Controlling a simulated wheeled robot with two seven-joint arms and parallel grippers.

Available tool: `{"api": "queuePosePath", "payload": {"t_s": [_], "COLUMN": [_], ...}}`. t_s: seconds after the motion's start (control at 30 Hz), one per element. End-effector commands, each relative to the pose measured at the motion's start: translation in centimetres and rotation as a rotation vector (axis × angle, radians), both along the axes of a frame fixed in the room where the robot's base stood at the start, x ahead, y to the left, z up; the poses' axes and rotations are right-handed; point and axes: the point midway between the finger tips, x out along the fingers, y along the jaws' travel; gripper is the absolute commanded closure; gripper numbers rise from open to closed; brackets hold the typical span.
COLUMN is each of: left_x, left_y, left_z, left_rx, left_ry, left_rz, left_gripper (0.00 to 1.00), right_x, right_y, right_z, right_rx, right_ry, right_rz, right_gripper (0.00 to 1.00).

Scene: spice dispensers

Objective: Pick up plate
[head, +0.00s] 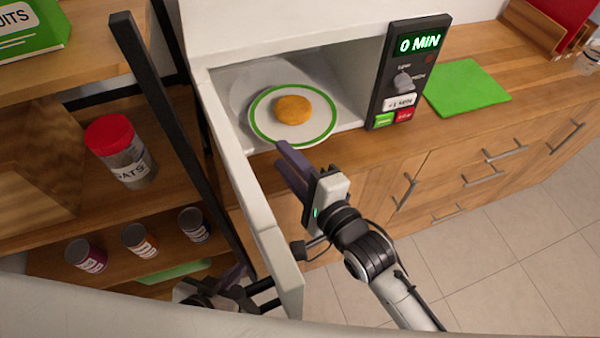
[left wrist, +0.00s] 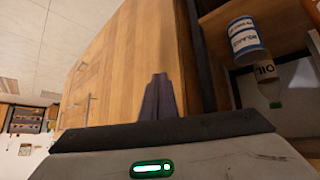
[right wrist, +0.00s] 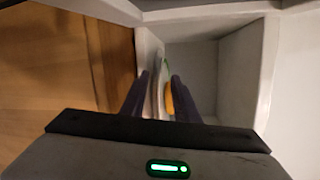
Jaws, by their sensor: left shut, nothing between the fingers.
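The plate (head: 329,123), white with a green rim and an orange-brown round food (head: 293,110) on it, rests inside the open microwave (head: 345,85). My right gripper (head: 284,160) is open just in front of the plate's near rim. In the right wrist view, its fingers (right wrist: 158,85) are apart, with the plate (right wrist: 165,68) seen nearly edge-on between their tips; contact cannot be told. My left gripper (head: 240,272) is low behind the open microwave door (head: 262,215), partly hidden. In the left wrist view its fingers (left wrist: 160,78) are together and empty.
The microwave door stands open left of the right arm. Shelves at left hold a red-lidded oats jar (head: 122,150) and several small cans (head: 140,240). A green board (head: 467,88) lies on the counter right of the control panel (head: 410,70). Floor at lower right is clear.

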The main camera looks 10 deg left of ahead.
Motion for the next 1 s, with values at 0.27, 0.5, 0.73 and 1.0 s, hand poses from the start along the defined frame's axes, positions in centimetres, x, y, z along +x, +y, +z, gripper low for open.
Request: {"api": "queuePosePath", "payload": {"t_s": [0.27,0.5,0.73,1.0], "left_x": [0.1,0.2,0.2,0.2], "left_y": [0.0,0.0,0.0,0.0], "left_z": [-0.2,-0.1,-0.1,-0.1], "left_rx": [0.0,0.0,0.0,0.0], "left_ry": [-0.001,-0.003,-0.004,-0.004], "left_rz": [0.0,0.0,0.0,0.0], "left_gripper": [1.0,1.0,0.98,0.85], "right_x": [-3.9,-5.0,-5.0,-5.2], "right_y": [-3.2,-4.0,-4.0,-6.8], "right_z": [0.6,0.9,0.9,-1.7], "right_rx": [-0.001,-0.001,-0.001,-0.264], "right_ry": [0.002,0.002,0.001,-0.041], "right_rz": [-0.001,0.0,0.0,-0.009], "right_gripper": [0.72,0.72,0.72,0.72]}}
